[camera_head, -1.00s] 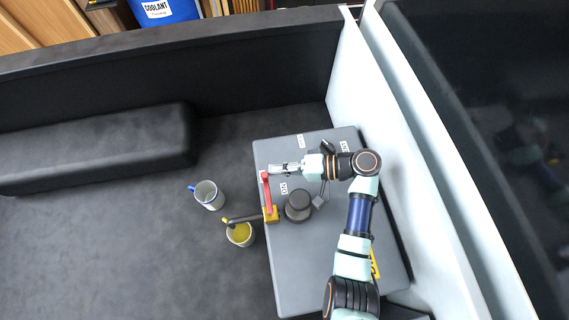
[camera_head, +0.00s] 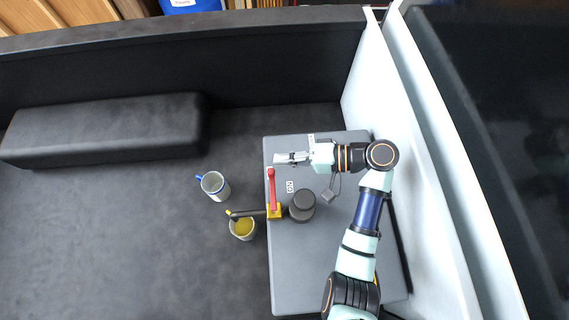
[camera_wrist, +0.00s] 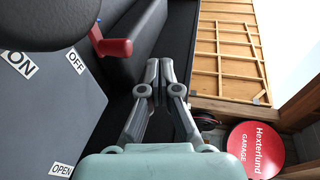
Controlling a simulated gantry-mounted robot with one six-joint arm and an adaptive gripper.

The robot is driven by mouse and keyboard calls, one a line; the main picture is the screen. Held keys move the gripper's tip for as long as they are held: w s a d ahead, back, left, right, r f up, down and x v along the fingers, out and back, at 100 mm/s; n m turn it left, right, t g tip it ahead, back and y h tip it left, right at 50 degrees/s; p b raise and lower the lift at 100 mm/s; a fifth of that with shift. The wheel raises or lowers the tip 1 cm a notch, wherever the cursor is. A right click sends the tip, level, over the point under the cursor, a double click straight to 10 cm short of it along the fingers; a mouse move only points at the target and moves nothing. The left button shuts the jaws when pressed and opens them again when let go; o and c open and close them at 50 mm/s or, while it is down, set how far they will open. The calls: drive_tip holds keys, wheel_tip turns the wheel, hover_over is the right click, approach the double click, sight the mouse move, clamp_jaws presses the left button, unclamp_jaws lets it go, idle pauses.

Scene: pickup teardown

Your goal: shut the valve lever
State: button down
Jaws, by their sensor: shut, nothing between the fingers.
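The red valve lever (camera_head: 271,188) points up the picture from a yellow valve body (camera_head: 274,211) at the left edge of the grey box (camera_head: 300,265). It stands across the dark pipe (camera_head: 248,213) that runs left from the valve. In the wrist view the lever's red end (camera_wrist: 113,47) is left of my fingers. My gripper (camera_head: 277,158) is shut and empty, just beyond the lever's free end in the head view and apart from it. In the wrist view my fingertips (camera_wrist: 159,68) are together. The lever's base is hidden there.
A yellow-filled cup (camera_head: 243,230) stands under the pipe's end, with a blue-handled mug (camera_head: 215,186) nearby. A dark round knob (camera_head: 302,205) is on the box. Labels, including OFF (camera_wrist: 76,61), mark its face. A pale wall (camera_head: 400,110) rises at right. Floor at left is open.

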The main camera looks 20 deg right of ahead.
wheel_tip(320, 180, up, 5)
drive_tip(key=shift+d+f, duration=0.1)
drive_tip(key=shift+d, duration=0.05)
idle(0.5)
